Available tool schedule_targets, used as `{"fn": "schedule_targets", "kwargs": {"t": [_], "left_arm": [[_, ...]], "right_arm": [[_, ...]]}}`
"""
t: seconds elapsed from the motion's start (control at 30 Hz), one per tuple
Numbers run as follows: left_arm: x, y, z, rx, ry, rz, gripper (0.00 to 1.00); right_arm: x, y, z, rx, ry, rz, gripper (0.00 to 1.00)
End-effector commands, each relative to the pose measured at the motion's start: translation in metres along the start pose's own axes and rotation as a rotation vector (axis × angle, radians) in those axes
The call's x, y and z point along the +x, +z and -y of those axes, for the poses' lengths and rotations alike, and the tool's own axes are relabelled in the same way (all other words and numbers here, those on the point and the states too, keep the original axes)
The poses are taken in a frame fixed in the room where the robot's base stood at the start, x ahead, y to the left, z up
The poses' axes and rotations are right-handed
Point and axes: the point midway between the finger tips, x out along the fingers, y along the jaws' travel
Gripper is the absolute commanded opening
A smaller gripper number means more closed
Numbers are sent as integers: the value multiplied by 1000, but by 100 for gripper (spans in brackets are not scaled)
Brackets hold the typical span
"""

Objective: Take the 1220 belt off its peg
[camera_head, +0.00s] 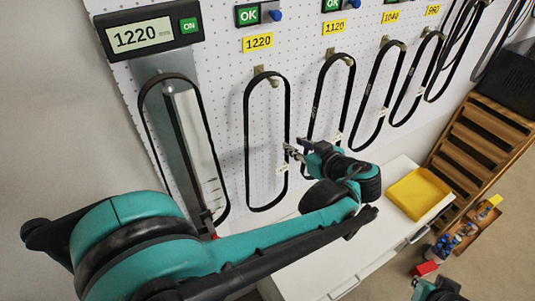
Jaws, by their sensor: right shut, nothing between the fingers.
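The 1220 belt, a long black loop (247,150), hangs from a peg (266,74) under the yellow 1220 label (258,43) on the white pegboard. A small white tag shows on its right strand. My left arm reaches across the front, and my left gripper (293,152) is at the belt's right strand, about mid-height. The fingertips are too small to tell whether they are open or around the strand. My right gripper (418,284) is at the bottom right edge, partly cut off, shut and empty, far from the belt.
Another belt (207,130) hangs at left under the 1220 ON display (138,37). The 1120 belt (316,95) hangs close to the right, with several more beyond. A white cabinet top (375,240) with a yellow tray (418,193) lies below. A wooden rack (480,135) stands right.

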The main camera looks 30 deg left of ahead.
Motion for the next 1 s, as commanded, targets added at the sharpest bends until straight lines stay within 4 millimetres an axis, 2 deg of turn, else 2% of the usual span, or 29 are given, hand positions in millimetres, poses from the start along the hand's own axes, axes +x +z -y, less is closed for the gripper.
{"fn": "schedule_targets", "kwargs": {"t": [0.4,0.67,0.8,1.0], "left_arm": [[56,1,-3,0,-1,1,28],[60,2,-3,2,1,2,28],[60,2,-3,2,1,2,0],[60,2,-3,2,1,2,0]], "right_arm": [[-8,-6,0,0,0,0,0],[-8,-6,0,0,0,0,0],[-8,-6,0,0,0,0,0],[-8,-6,0,0,0,0,0]]}}
